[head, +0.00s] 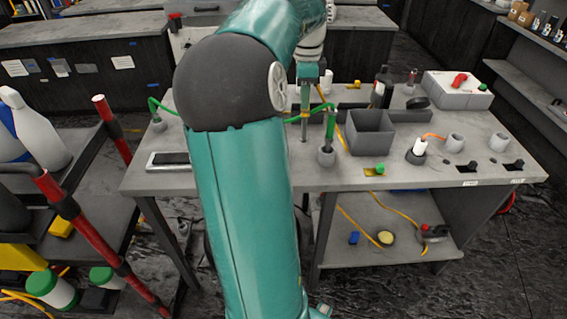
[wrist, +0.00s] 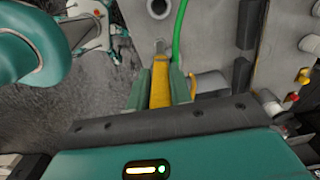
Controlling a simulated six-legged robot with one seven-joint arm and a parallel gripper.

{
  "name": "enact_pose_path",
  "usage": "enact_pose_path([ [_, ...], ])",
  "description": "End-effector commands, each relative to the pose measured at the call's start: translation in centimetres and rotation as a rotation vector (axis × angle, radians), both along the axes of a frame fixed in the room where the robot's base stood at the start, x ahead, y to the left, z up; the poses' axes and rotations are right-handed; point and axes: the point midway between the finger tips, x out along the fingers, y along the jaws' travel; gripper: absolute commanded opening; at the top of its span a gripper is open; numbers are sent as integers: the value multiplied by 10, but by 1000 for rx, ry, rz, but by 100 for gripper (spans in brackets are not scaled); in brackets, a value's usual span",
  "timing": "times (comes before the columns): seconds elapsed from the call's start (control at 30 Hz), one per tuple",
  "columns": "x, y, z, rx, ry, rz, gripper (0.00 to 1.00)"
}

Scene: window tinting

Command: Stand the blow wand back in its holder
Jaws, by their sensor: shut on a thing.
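My gripper (wrist: 160,90) points down and is shut on the blow wand. The wand (wrist: 160,78) shows a yellow body between the teal fingers and a grey tip beyond them. In the head view a small grey cup (head: 326,157) holds a green-handled tool (head: 330,122). I cannot tell which cup is the wand's holder.
A green hose (wrist: 180,28) runs close beside the wand. The grey bench (head: 350,174) carries an open grey bin (head: 371,138), a dark bottle (head: 382,87) and several cups to the right. My arm hides the bench's left middle. A red-handled cart stands at left.

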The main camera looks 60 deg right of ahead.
Motion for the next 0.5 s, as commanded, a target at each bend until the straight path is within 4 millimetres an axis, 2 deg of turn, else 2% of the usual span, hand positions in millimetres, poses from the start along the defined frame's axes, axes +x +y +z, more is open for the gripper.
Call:
enact_pose_path([
  [0.03, 22, 3, 0, -1, 0, 95, 0],
  [0.1, 45, 8, -1, 0, -1, 205, 0],
  [0.2, 63, 12, -2, 0, -3, 294, 0],
  [0.5, 69, 14, -3, 2, -3, 315, 0],
])
